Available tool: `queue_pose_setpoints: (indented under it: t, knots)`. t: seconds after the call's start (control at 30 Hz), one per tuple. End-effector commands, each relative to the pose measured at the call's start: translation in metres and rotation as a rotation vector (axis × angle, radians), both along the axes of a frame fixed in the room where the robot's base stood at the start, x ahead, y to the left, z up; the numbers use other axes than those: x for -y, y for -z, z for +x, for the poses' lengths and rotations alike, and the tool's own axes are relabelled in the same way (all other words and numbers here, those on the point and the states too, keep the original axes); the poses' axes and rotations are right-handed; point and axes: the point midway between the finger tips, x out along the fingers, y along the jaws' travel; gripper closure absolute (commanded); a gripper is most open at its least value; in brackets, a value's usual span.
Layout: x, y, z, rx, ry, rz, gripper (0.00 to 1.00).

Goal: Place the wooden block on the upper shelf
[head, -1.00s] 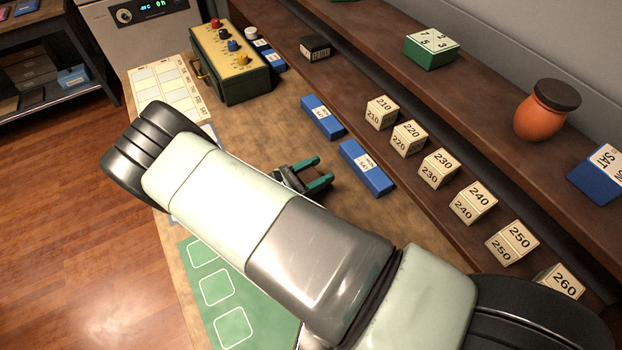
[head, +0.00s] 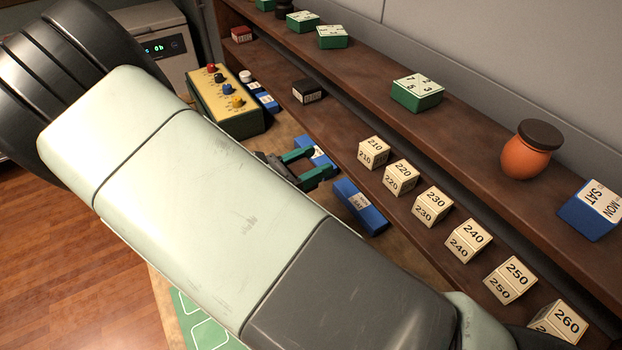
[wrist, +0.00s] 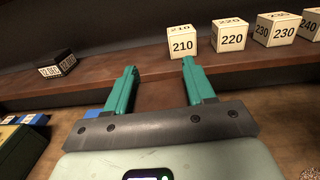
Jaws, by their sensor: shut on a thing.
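My gripper (head: 320,163) has teal fingers and is above the counter, in front of the lower ledge. In the wrist view my gripper (wrist: 159,68) is shut on a brown wooden block (wrist: 160,96), which shows between the fingers. Its colour is close to that of the ledge behind it. I cannot make the block out in the head view. The upper shelf (head: 465,122) is dark brown wood, behind and above the lower ledge (head: 340,112).
Numbered cream cubes, such as the 210 cube (head: 373,152), line the lower ledge. A green block (head: 417,93), an orange jar (head: 527,155) and a blue calendar block (head: 592,210) stand on the upper shelf, with bare gaps between. A black box (head: 308,91) is on the ledge.

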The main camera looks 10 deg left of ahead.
Motion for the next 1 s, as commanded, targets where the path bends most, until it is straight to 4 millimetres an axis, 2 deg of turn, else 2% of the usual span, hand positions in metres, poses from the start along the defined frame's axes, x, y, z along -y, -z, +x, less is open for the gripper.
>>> queue_pose_setpoints:
  t: [0.27, 0.37, 0.47, 0.6, 0.87, 0.93, 1.0]
  knots:
    - [0.001, -0.020, 0.002, 0.002, 0.005, -0.001, 0.78]
    - [0.003, -0.035, 0.008, 0.005, 0.019, 0.002, 0.78]
    - [0.007, -0.062, 0.016, 0.008, 0.041, 0.004, 0.78]
    - [0.012, -0.109, 0.027, 0.008, 0.072, 0.005, 0.78]
    - [0.019, -0.184, 0.035, 0.006, 0.089, 0.003, 0.78]
    - [0.030, -0.200, 0.037, 0.004, 0.095, 0.000, 0.78]
    - [0.049, -0.212, 0.041, 0.004, 0.108, -0.003, 0.78]
